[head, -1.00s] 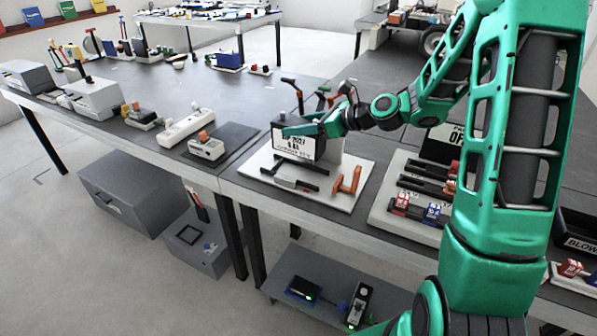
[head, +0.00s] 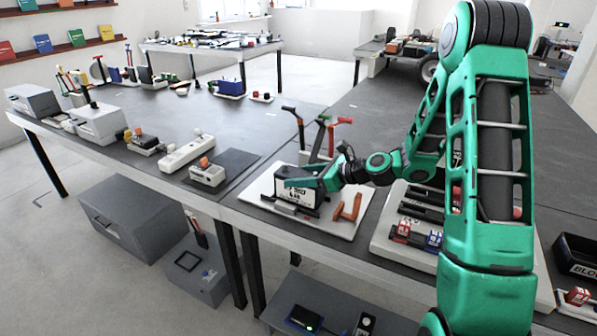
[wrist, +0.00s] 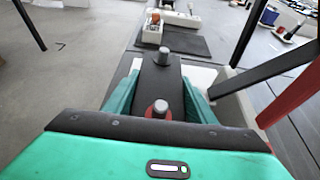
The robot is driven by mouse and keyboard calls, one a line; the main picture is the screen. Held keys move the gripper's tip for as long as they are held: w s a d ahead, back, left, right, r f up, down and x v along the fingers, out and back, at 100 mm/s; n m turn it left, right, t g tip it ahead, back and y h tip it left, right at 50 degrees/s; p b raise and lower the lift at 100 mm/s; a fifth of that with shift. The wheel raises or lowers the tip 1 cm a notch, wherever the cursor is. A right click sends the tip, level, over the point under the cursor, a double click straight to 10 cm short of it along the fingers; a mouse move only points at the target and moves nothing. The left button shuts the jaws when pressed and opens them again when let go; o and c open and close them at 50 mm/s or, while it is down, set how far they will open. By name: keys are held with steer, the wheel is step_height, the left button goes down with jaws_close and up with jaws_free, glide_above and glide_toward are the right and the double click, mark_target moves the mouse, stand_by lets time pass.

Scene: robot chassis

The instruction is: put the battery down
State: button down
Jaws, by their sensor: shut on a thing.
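The battery (head: 292,192), a dark box with a white printed label on its front, is in my gripper (head: 318,181). It is upright, low over the white board (head: 262,190) on the workbench. In the wrist view the battery's dark top (wrist: 158,85) shows two grey round terminals, one with a red ring at its base. My green fingers (wrist: 160,95) are shut on its two sides. Black rails on the board lie close around the battery's foot. I cannot tell whether its underside touches the board.
An orange bracket (head: 348,208) stands on the board right of the battery. Tall handles in black, green and red (head: 341,121) rise behind it. Another board with red and blue blocks (head: 402,231) is to the right.

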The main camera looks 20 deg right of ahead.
steer(key=shift+f, duration=0.55)
steer(key=c, duration=1.1)
jaws_free()
steer(key=shift+f, duration=0.2)
steer(key=v, duration=1.2)
steer(key=s+d+r+n+g+h, duration=0.1)
steer(key=s+d+n+g+h, duration=0.2)
steer(key=s+n, duration=0.4)
steer(key=s+d+r+n+g+h, duration=0.2)
steer(key=s+n, duration=0.4)
steer(key=s, duration=1)
steer(key=s+d+r+n+g+h, duration=0.2)
steer(key=s+d+n+g+h, duration=0.2)
steer(key=s+n, duration=0.3)
steer(key=shift+s+d+n, duration=0.2)
steer(key=shift+s+n, duration=0.1)
steer(key=shift+s, duration=2)
